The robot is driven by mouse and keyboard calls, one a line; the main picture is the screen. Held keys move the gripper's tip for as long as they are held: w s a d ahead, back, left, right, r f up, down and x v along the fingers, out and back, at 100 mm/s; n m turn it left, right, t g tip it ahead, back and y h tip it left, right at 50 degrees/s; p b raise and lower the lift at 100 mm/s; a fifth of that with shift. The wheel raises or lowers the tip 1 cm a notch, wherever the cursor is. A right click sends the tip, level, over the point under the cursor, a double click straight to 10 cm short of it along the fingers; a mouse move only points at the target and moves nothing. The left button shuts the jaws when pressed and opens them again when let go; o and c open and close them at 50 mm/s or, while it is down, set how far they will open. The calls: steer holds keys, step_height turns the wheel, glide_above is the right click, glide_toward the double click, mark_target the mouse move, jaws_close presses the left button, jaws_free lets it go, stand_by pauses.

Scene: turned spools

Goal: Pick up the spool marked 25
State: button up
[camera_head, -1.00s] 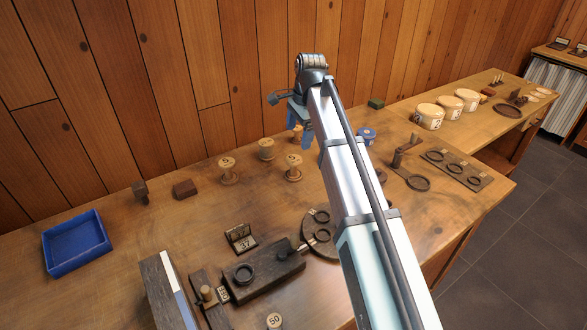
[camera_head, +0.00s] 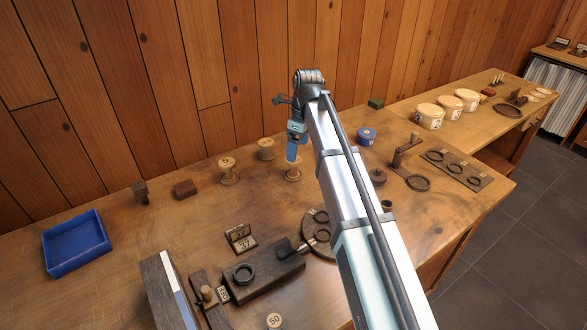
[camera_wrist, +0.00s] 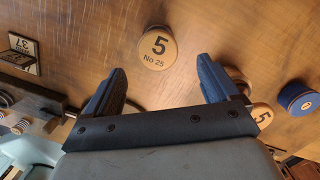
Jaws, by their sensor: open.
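In the wrist view a pale wooden spool (camera_wrist: 157,47) shows its round top, marked with a large 5 and "No 25" below it. It lies just beyond my open, empty fingertips (camera_wrist: 162,70), about midway between them. A second spool top marked 5 (camera_wrist: 262,115) is beside my right finger, partly hidden. In the head view my gripper (camera_head: 291,157) hangs over a wooden spool (camera_head: 292,175) and partly covers it. Two more wooden spools (camera_head: 228,172) (camera_head: 266,149) stand to its left, the nearer one marked 5.
A blue round spool (camera_head: 366,136) stands to the right. A card stand reading 37 (camera_head: 240,237) and a dark block with a ring (camera_head: 262,273) are in front. A blue tray (camera_head: 76,243) is at left. A top marked 50 (camera_head: 274,320) is at the bottom edge.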

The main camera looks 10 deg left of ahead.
mark_target(293, 168)
steer(key=shift+a+f, duration=0.25)
steer(key=shift+f, duration=1.35)
steer(key=shift+a+f, duration=0.3)
steer(key=shift+f, duration=1.3)
steer(key=shift+a+f, duration=0.25)
steer(key=shift+f, duration=1.35)
steer(key=c, duration=1.1)
steer(key=shift+r, duration=0.15)
